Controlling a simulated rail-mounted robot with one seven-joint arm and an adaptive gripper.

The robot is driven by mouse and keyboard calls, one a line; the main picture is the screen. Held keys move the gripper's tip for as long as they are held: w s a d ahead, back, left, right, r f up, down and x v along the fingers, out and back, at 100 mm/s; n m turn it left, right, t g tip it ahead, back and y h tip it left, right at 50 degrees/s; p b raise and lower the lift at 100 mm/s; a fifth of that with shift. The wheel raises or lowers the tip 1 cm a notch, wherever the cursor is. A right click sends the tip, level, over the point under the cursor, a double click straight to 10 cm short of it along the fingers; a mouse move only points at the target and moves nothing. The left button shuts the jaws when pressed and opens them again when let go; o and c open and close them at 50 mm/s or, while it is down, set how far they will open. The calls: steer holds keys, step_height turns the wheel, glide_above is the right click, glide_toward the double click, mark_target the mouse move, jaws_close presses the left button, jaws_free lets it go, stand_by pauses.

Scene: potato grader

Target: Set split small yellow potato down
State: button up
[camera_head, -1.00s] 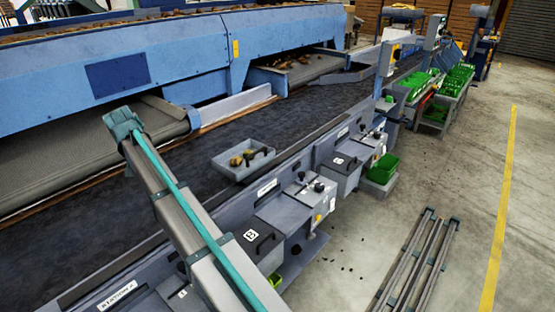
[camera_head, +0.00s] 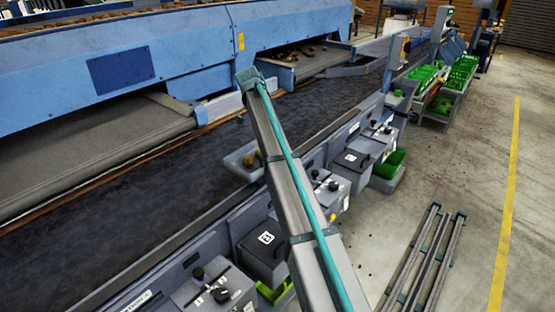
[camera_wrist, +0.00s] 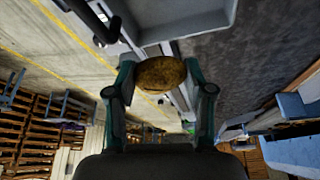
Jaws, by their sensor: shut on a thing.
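The small yellow potato (camera_wrist: 160,74) is between the two fingers of my gripper (camera_wrist: 160,82) in the wrist view. It is brownish yellow, and I cannot make out a split. My gripper is shut on it. A grey tray (camera_wrist: 204,18) shows at the top of the wrist view, apart from the potato. In the head view the tray (camera_head: 236,158) sits on the near side of the dark conveyor belt, partly hidden behind my arm, with a potato (camera_head: 251,159) in it. My gripper is hidden in the head view.
The dark belt (camera_head: 130,190) runs along the blue grader (camera_head: 130,75). Control boxes (camera_head: 262,246) and green crates (camera_head: 388,165) line its near side. More potatoes lie on a far side conveyor (camera_head: 303,53). Metal rails (camera_head: 428,262) lie on the open floor at right.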

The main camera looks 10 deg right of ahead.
steer(key=shift+m, duration=0.3)
steer(key=shift+s+a+f+m, duration=0.1)
steer(key=shift+a+f+m, duration=0.1)
steer(key=shift+m, duration=0.2)
step_height(320, 180, down, 10)
steer(key=p, duration=0.3)
steer(key=shift+r, duration=0.2)
steer(key=shift+g, duration=0.3)
steer(key=shift+f, duration=0.15)
steer(key=o, duration=1)
steer(key=shift+c, duration=0.2)
